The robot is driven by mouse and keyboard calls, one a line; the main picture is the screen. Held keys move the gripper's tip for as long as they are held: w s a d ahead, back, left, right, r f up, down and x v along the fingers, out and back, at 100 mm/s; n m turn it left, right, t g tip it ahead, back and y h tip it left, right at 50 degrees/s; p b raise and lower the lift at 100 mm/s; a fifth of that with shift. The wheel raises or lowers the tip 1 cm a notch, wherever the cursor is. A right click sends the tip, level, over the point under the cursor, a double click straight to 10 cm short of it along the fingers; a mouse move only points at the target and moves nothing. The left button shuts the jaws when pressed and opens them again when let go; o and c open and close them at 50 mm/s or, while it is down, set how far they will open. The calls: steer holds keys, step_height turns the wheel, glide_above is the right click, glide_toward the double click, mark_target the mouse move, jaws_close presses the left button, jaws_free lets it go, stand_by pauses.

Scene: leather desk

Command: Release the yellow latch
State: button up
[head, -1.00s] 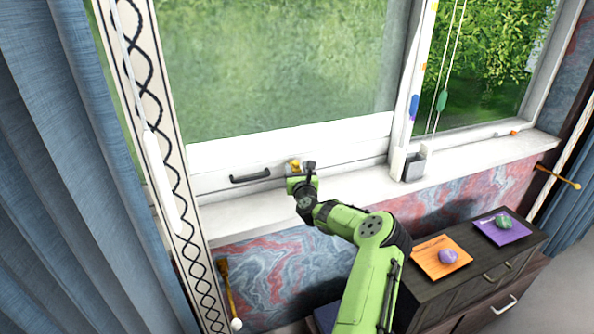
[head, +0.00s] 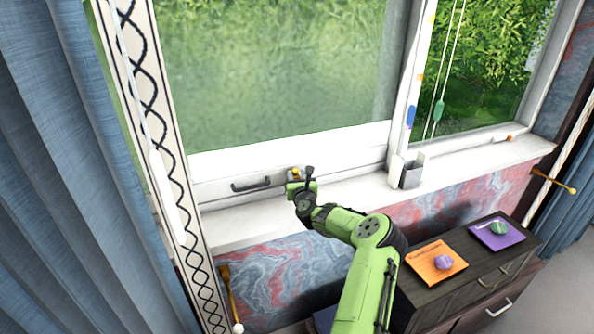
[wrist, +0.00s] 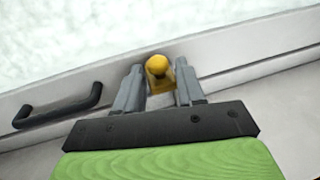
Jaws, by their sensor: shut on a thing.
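The yellow latch (head: 295,173) is small and sits on the white bottom rail of the window sash, right of the dark handle. In the wrist view the latch (wrist: 158,68) shows a round yellow knob on a yellow base. My gripper (wrist: 160,80) has one grey finger on each side of it and is shut on it. In the head view my gripper (head: 301,178) is at the rail, and its wrist hides part of the latch's surroundings.
A dark bar handle (head: 251,185) is on the rail to the left. A small grey container (head: 411,174) stands on the white sill at right. A dark cabinet below holds an orange tray (head: 421,262) and a purple tray (head: 510,240). Blue curtains hang at left.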

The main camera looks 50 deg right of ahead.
steer(key=shift+w+r+p, duration=0.15)
steer(key=shift+r+p, duration=0.25)
steer(key=shift+p, duration=0.7)
steer(key=shift+f+g+y, duration=0.1)
steer(key=shift+g+y, duration=0.2)
steer(key=shift+f, duration=0.1)
steer(key=o, duration=0.8)
steer(key=shift+c, duration=0.2)
steer(key=shift+s+a, duration=0.3)
steer(key=shift+s, duration=0.1)
steer(key=v, duration=1.4)
steer(key=shift+s+a+b, duration=0.25)
steer(key=shift+a+b, duration=0.05)
